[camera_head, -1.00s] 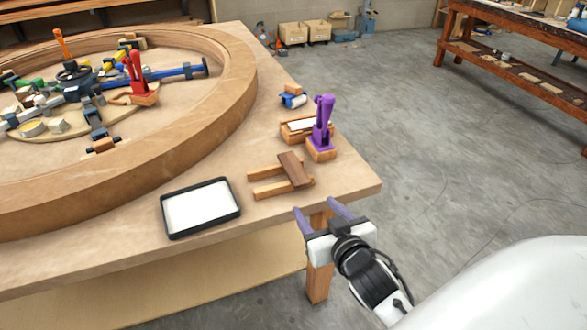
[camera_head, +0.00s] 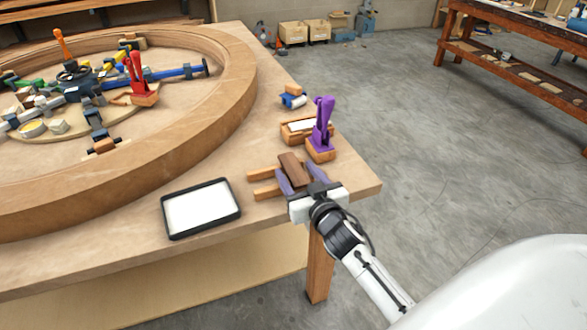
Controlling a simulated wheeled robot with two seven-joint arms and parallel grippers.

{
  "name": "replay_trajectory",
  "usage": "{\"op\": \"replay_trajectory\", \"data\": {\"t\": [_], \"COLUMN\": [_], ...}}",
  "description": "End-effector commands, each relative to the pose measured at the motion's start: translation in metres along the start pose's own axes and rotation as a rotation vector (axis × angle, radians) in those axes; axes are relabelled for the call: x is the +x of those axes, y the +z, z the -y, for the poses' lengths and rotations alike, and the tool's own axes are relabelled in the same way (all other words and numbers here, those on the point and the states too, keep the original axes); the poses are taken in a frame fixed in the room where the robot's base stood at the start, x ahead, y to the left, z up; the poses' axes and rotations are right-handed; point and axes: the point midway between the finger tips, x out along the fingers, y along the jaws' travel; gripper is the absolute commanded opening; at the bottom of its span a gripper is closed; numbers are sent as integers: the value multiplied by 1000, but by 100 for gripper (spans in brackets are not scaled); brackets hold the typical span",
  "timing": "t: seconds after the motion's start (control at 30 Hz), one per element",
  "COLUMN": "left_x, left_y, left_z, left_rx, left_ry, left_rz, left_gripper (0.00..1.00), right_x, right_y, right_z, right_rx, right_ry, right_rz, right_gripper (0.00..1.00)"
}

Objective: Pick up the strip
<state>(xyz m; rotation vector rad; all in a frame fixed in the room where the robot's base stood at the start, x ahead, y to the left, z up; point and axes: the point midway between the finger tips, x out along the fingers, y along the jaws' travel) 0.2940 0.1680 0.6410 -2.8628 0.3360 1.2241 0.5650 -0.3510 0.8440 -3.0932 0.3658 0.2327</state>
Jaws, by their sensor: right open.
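The strip (camera_head: 293,168) is a short dark brown wooden piece. It lies across two lighter wooden rails (camera_head: 264,192) near the right front corner of the table. My right gripper (camera_head: 295,180) is open, with its purple fingers pointing over the table at the strip. One finger is on each side of the strip's near end, and I cannot tell whether they touch it. The gripper hides the right ends of the rails. My left gripper is not in view.
A black-rimmed tray with a white inside (camera_head: 238,214) lies left of the rails. A purple clamp (camera_head: 321,130) on a wooden block and a small wooden box (camera_head: 289,137) stand behind the strip. A large curved wooden ring (camera_head: 215,125) fills the table's left.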

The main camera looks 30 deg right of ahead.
Motion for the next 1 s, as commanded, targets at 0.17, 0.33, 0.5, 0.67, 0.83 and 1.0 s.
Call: {"op": "replay_trajectory", "data": {"t": [0.17, 0.33, 0.5, 0.67, 0.83, 1.0], "left_x": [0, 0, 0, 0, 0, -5], "left_y": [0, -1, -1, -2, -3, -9], "left_z": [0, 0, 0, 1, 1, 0], "left_rx": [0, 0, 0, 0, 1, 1], "left_ry": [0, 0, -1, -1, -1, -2], "left_rz": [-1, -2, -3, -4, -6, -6], "left_gripper": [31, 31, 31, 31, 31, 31], "right_x": [9, 8, 8, 8, 8, 4], "right_y": [0, 0, 0, 0, -2, -26], "right_z": [0, 0, 0, 0, 0, 0], "right_rx": [-1, -1, 0, 0, 0, -2], "right_ry": [0, 0, 0, 0, 0, -1], "right_rz": [0, 0, 0, 0, -1, -5], "right_gripper": [57, 54, 25, 13, 13, 13]}}
